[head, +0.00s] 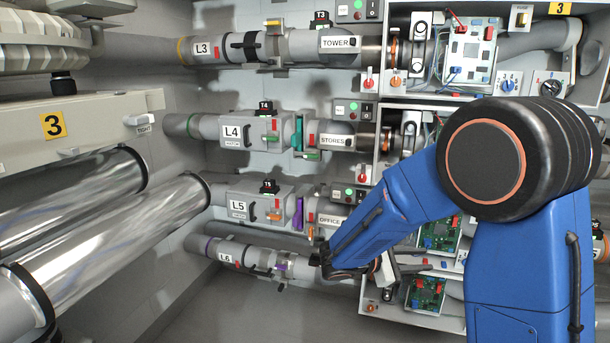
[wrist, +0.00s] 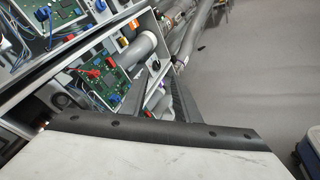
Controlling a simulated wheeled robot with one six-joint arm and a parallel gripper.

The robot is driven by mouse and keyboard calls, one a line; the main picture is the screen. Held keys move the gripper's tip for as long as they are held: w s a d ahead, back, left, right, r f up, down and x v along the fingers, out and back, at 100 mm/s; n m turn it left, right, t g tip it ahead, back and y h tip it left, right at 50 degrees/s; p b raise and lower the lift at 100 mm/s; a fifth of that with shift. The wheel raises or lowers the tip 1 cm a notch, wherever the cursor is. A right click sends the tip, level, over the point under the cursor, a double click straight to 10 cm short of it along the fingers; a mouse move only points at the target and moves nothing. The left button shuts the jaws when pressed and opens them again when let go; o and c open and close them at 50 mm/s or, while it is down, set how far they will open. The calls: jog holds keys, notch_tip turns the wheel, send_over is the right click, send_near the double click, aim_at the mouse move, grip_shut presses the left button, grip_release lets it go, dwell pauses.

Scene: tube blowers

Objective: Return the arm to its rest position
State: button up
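My gripper (head: 420,262) is small and partly hidden behind the arm, in front of the lower cabinets at centre right. In the wrist view, two dark fingers of my gripper (wrist: 167,72) stand apart with a gap between them. I see nothing held between them. They point towards a panel with circuit boards; whether the tips are clear of it is hard to tell.
Open cabinets with circuit boards (head: 466,55) line the right side, partly behind my arm. Blower lines such as L4 (head: 233,131) and L6 (head: 228,257) run along the back wall. Shiny pipes (head: 120,240) fill the left. Bare grey floor (wrist: 250,70) shows in the wrist view.

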jog(key=s+d+r+m+g+y, duration=0.1)
jog(key=s+d+m+g+y, duration=0.2)
jog(key=s, duration=0.7)
jog(key=s+d+m+g+y, duration=0.15)
jog(key=s+m+y, duration=0.3)
jog(key=s, duration=0.55)
jog(key=s+a+r+m+t+y, duration=0.2)
jog(key=s+a+m+t+y, duration=0.3)
jog(key=s, duration=0.6)
jog(key=shift+a+m+y, duration=1.1)
jog(key=shift+m+y, duration=0.05)
jog(key=shift+y, duration=0.1)
